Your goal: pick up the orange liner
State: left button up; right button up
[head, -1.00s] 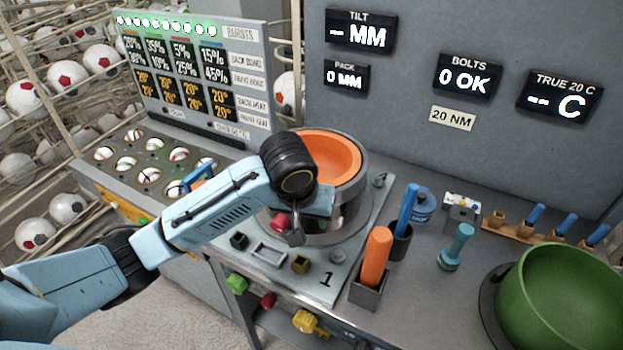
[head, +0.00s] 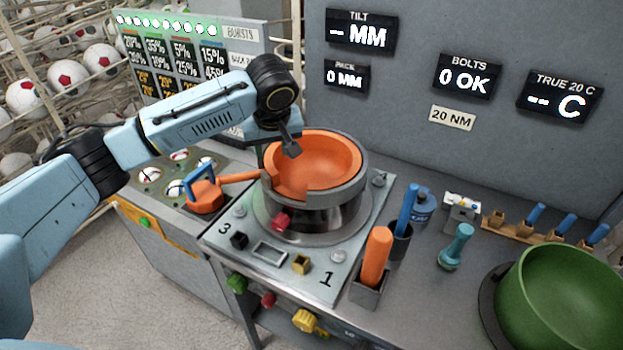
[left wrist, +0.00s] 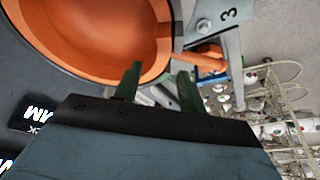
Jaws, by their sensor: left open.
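The orange liner (head: 325,165) is a bowl-shaped shell seated in a grey round ring on the press; its inner face shows in the head view. It also shows at upper left in the left wrist view (left wrist: 95,40). My left gripper (head: 290,148) is open and empty at the liner's left rear rim, pointing down. In the left wrist view its two dark green fingers (left wrist: 157,76) stand apart, one overlapping the liner's rim in the picture and one outside it. I cannot tell whether they touch it. My right gripper is not in view.
An orange ladle-like piece (head: 205,196) with a long stem lies left of the ring, by a blue handle. An orange cylinder (head: 376,255) stands in a holder at right front. A green bowl (head: 565,300) is at far right. A display board (head: 190,60) stands behind my arm.

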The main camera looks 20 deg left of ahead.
aim_at(271, 164)
pick_arm(q)
jog(key=shift+w+a+x, duration=0.1)
jog(key=shift+a+x, duration=0.1)
jog(key=shift+x, duration=1.35)
jog(key=shift+w+a+x, duration=0.1)
jog(key=shift+a+x, duration=0.1)
jog(key=shift+x, duration=1.35)
jog(key=shift+r, duration=0.2)
jog(key=shift+c, duration=0.4)
grip_shut()
jog(key=shift+d, duration=0.1)
